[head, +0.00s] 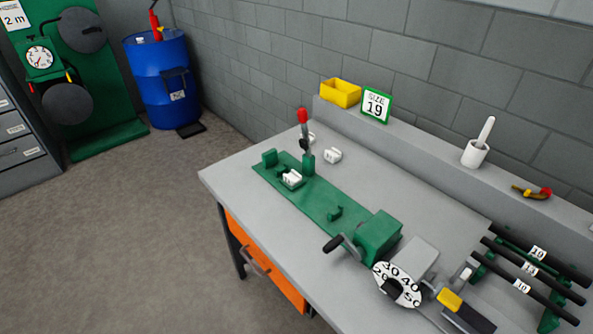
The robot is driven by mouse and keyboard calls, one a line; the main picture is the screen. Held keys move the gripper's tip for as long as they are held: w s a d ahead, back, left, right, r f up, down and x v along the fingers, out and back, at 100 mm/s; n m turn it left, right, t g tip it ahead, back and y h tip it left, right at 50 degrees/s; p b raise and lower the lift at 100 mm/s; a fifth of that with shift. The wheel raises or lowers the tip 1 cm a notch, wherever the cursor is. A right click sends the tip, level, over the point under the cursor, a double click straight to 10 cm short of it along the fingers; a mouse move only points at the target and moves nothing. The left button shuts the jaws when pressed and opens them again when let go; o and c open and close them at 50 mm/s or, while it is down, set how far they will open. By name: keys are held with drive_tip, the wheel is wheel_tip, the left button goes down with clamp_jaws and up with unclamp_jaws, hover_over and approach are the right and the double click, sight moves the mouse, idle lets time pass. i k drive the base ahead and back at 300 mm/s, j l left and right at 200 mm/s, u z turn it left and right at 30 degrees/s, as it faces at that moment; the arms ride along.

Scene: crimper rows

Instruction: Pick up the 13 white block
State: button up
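Three small white blocks show on and near the green crimper. One white block (291,178) sits on the green base plate at its left part. A second white block (332,155) lies on the grey bench top behind the plate. A third white block (311,138) is partly hidden behind the lever. Their markings are too small to read, so I cannot tell which one is the 13. My gripper is not in view.
The green crimper base (325,207) carries an upright red-knobbed lever (303,120) and a crank with a numbered dial (397,284). A yellow bin (340,92), a size 19 sign (377,105) and a white cup (475,153) stand on the rear ledge. Labelled black rods (530,268) lie right.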

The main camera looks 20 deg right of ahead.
sight(294, 177)
drive_tip(key=i+j, duration=0.8)
drive_tip(key=j, duration=0.2)
drive_tip(key=i+j, duration=0.4)
drive_tip(key=i+j+z, duration=0.1)
drive_tip(key=i+j, duration=0.3)
drive_tip(key=j, duration=0.25)
